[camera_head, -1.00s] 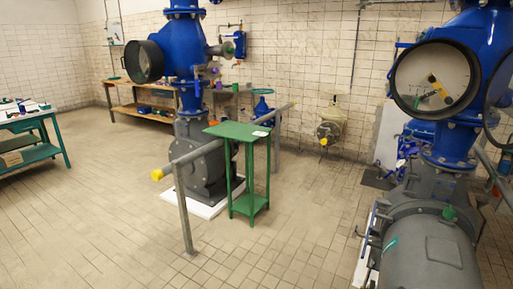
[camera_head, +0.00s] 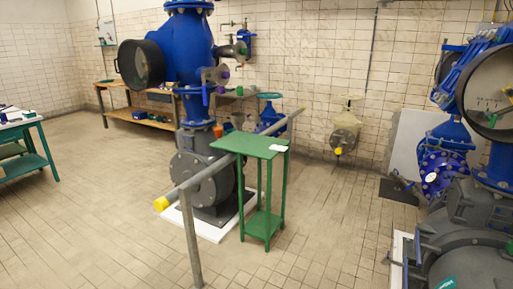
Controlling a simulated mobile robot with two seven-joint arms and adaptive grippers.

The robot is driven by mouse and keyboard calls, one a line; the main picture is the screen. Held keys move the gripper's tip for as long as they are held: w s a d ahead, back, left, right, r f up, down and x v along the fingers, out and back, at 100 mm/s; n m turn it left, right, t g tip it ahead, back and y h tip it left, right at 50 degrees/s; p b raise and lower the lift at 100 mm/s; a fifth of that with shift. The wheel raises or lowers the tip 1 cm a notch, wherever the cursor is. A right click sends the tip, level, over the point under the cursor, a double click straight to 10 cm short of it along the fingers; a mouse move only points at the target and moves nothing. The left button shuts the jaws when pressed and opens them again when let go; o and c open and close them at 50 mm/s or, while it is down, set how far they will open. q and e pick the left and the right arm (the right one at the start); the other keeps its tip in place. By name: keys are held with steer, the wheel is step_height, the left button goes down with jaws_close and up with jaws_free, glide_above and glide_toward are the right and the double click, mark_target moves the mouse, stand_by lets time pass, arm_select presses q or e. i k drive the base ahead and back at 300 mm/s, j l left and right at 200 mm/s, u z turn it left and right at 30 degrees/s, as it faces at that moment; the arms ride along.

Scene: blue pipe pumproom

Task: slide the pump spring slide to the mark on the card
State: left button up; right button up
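A small white card (camera_head: 278,148) lies on top of the tall green stand (camera_head: 250,143) in the middle of the room. The blue pump (camera_head: 187,60) stands behind the stand on a grey housing on a white base. I cannot make out the pump spring slide or the mark on the card at this distance. Neither of my grippers shows.
A grey rail (camera_head: 193,235) with a yellow end cap (camera_head: 161,203) runs beside the stand. A wooden workbench (camera_head: 140,120) stands along the back wall. A green table (camera_head: 35,165) is at the left edge. More pump machinery (camera_head: 470,235) fills the right side. The tiled floor (camera_head: 90,225) at front left is clear.

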mark_target(485, 115)
steer(key=i, duration=1.4)
steer(key=i+l, duration=0.65)
steer(key=l, duration=0.2)
steer(key=i+z, duration=0.1)
steer(key=z, duration=2.25)
